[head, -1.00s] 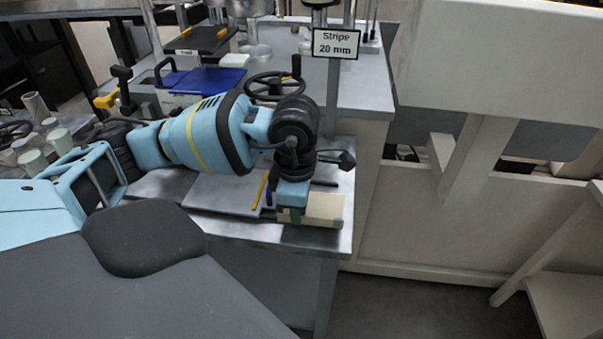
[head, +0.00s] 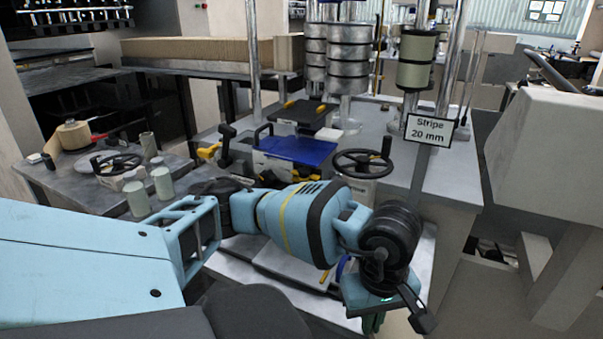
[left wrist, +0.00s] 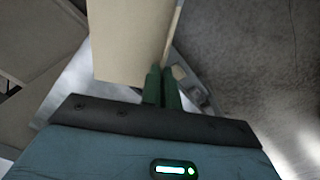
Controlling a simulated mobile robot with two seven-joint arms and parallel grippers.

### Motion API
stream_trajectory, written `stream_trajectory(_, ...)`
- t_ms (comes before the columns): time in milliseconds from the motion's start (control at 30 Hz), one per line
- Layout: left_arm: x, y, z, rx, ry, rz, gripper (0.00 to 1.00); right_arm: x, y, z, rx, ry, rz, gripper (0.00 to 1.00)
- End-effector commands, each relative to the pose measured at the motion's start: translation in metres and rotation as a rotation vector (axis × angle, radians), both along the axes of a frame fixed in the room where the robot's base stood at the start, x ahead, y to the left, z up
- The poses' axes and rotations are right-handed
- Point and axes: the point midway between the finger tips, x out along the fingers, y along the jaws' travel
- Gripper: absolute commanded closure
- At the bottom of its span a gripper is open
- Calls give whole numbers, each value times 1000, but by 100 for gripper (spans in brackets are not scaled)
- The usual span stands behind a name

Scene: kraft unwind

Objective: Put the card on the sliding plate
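The beige card (left wrist: 130,40) shows large in the left wrist view, between the green fingertips of my left gripper (left wrist: 163,78). The two fingers are close together on its edge. In the head view my left gripper (head: 373,322) points down at the bottom edge, near the right end of the front bench, and the card is mostly hidden or out of frame there. A blue plate (head: 296,150) with a dark handle lies on the bench beyond my left arm; it looks like the sliding plate. My right gripper is not in view.
A black handwheel (head: 363,163) stands right of the blue plate. A black plate (head: 305,113) with yellow parts is behind it. A "Stripe 20 mm" sign (head: 428,130) stands to the right. Rolls and cups crowd the left table (head: 75,182).

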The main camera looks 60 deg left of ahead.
Motion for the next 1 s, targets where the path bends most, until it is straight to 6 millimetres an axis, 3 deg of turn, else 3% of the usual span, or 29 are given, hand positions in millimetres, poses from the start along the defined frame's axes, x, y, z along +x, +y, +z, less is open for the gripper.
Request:
stream_trajectory(300, -8, -21, -2, -1, -3, -698, 100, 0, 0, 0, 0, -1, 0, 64)
stream_trajectory(500, -12, -30, -2, 0, -5, -1028, 100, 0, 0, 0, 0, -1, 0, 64)
stream_trajectory(700, -14, -34, -3, 1, -3, -1176, 100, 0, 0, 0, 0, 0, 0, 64)
stream_trajectory(1000, -14, -34, -3, 1, -3, -1191, 100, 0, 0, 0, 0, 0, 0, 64)
